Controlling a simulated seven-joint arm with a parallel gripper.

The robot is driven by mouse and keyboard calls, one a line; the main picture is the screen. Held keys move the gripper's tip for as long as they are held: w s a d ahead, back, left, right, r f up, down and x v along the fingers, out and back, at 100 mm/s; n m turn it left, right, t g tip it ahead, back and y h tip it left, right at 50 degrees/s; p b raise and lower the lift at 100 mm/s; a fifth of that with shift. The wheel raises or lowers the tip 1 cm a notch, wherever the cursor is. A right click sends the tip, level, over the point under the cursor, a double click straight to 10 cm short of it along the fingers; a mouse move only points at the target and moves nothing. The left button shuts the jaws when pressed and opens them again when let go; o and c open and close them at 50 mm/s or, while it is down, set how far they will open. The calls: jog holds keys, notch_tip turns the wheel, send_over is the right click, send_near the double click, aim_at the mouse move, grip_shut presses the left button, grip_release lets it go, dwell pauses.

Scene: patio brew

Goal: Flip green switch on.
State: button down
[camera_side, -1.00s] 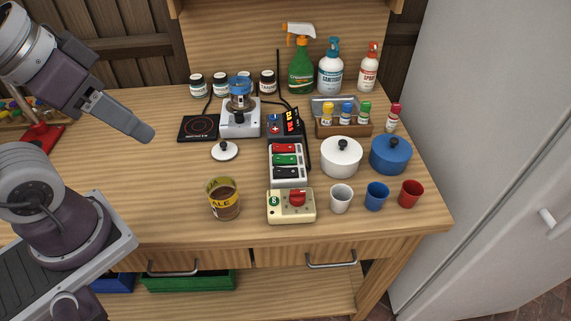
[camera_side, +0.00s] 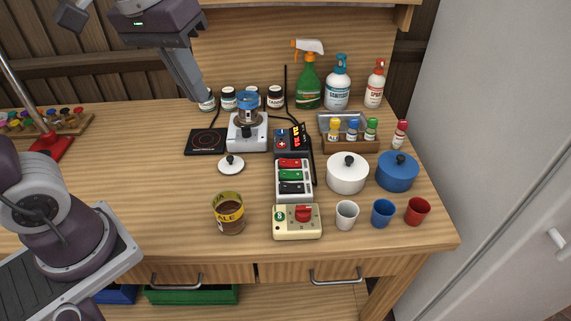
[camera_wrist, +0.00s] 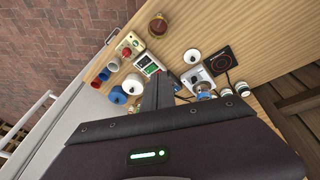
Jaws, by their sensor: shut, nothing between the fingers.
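The green switch (camera_side: 292,175) is the middle rocker on a white switch strip (camera_side: 279,195), between a red switch (camera_side: 291,163) above it and a black switch (camera_side: 292,187) below it. I cannot tell which way the green rocker is tilted. The strip also shows in the wrist view (camera_wrist: 148,64), small and partly beside my fingers. My gripper (camera_side: 204,97) is shut and empty, held high above the table to the upper left of the strip. In the wrist view my gripper (camera_wrist: 159,75) points toward the table and touches nothing I can see.
A cream box with a red knob (camera_side: 297,222) stands just in front of the strip. A white pot (camera_side: 347,173) and blue pot (camera_side: 397,172) stand to its right. A burner with a glass jar (camera_side: 247,132) and a hot plate (camera_side: 206,141) are behind left.

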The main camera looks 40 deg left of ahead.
jog(key=w+d+f+n+g, duration=0.2)
jog(key=w+f+n, duration=0.1)
jog(key=w, duration=0.6)
jog(key=n+g+y, duration=0.1)
jog(key=n+g, duration=0.1)
jog(key=n, duration=0.1)
send_over(283, 173)
jog(key=w+d, duration=0.1)
jog(key=d, duration=0.1)
notch_tip(283, 173, down, 8)
jog(key=shift+w+a, duration=0.2)
jog(key=shift+a, duration=0.05)
jog(key=f, duration=0.4)
jog(key=a+f, duration=0.1)
jog(key=f, duration=0.4)
jog(key=s+f, duration=0.1)
jog(key=f, duration=0.3)
jog(key=shift+s+a+f, duration=0.1)
jog(key=shift+a+f, duration=0.05)
jog(key=shift+f, duration=0.25)
jog(key=shift+s+f, duration=0.1)
jog(key=shift+f, duration=0.1)
